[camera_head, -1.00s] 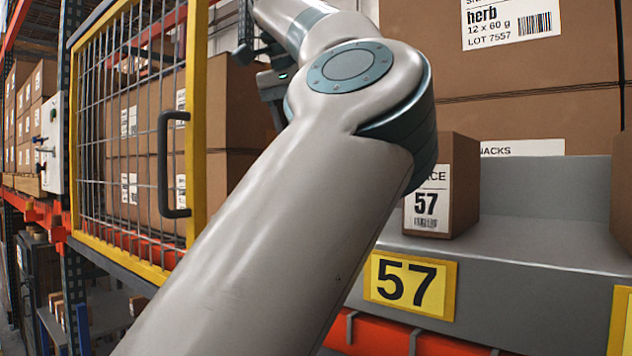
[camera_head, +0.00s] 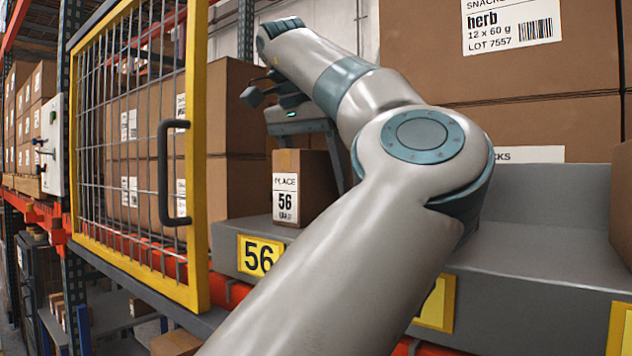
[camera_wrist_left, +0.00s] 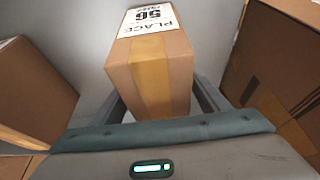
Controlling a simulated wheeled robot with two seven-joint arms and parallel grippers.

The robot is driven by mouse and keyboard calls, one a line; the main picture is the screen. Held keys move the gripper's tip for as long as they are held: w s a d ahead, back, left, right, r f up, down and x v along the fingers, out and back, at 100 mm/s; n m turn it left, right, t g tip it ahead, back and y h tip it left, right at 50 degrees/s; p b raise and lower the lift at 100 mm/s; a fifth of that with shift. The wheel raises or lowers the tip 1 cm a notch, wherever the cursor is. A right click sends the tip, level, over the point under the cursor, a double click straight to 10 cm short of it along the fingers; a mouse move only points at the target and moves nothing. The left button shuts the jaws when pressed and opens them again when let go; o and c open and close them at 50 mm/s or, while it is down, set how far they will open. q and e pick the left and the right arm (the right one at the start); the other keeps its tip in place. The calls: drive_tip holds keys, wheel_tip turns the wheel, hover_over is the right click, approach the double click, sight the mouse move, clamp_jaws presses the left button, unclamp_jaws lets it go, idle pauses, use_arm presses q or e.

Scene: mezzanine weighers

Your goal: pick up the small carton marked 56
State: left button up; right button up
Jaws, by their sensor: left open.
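The small carton marked 56 (camera_head: 316,186) is brown with a white label and stands upright on the grey shelf ledge, above a yellow 56 plate (camera_head: 260,256). In the left wrist view, the carton (camera_wrist_left: 153,80) shows its tape strip and the 56 label. My left gripper (camera_head: 308,152) is open just above and behind the carton. In the left wrist view, the open fingers of the gripper (camera_wrist_left: 162,92) lie on either side of the carton; I cannot tell whether they touch it.
A yellow-framed mesh gate (camera_head: 196,165) with a black handle stands to the left. Large brown boxes (camera_head: 230,135) stand behind it, and a big herb box (camera_head: 555,75) stands at right.

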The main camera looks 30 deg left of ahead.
use_arm(q)
drive_tip(key=shift+w+f, duration=0.25)
drive_tip(key=shift+f, duration=0.3)
drive_tip(key=shift+f, duration=0.25)
idle(0.6)
drive_tip(key=c, duration=1.5)
drive_tip(key=shift+r, duration=0.1)
